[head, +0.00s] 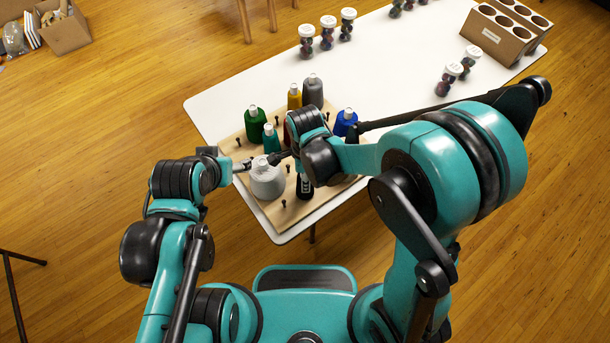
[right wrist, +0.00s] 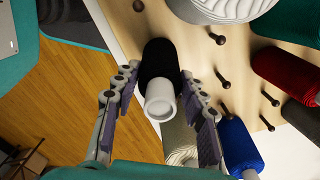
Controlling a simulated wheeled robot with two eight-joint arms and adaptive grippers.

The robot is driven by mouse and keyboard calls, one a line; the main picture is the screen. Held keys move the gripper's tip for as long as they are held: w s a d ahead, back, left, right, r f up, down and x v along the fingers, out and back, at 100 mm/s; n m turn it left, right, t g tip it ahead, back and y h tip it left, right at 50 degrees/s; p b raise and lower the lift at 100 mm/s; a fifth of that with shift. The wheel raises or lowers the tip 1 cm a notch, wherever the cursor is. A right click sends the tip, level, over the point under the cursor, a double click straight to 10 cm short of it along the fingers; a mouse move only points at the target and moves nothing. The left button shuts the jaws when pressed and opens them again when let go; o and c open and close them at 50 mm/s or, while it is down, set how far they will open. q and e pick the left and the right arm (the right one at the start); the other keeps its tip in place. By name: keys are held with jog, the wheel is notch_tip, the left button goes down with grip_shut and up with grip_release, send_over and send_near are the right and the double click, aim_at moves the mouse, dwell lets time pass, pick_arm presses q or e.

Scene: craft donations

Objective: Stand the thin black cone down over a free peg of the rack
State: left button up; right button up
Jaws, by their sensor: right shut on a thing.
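The thin black cone (head: 304,188) has a pale tip and shows below my right gripper in the head view. In the right wrist view the cone (right wrist: 157,60) lies between the two fingers of my right gripper (right wrist: 163,108), which is shut on it near the tip. Whether its base touches the rack is unclear. The wooden rack (head: 315,198) has several bare dark pegs, one at the front (head: 284,203) and one at the left (head: 238,142). In the right wrist view, free pegs (right wrist: 223,80) stand beside the cone. My left gripper (head: 243,164) is beside the light grey cone; its opening is unclear.
Light grey (head: 266,182), green (head: 255,126), teal (head: 271,142), yellow (head: 294,98), dark grey (head: 313,93) and blue (head: 344,124) cones stand on the rack. A red cone (right wrist: 284,74) and a cream cone (right wrist: 180,142) show too.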

jog(key=shift+f, duration=0.15)
jog(key=o, duration=1.3)
jog(key=shift+c, duration=0.2)
notch_tip(320, 180, up, 12)
jog(key=shift+r, duration=0.1)
jog(key=s+d+r+n+t, duration=0.2)
jog(key=d+n+t, duration=0.1)
jog(key=d+n, duration=0.5)
jog(key=s+d+r+n+t, duration=0.2)
jog(key=s+d+n+t, duration=0.1)
jog(key=d+n, duration=0.6)
jog(key=shift+d+r+t, duration=0.25)
jog(key=shift+d+t, duration=0.15)
jog(key=shift+t, duration=0.2)
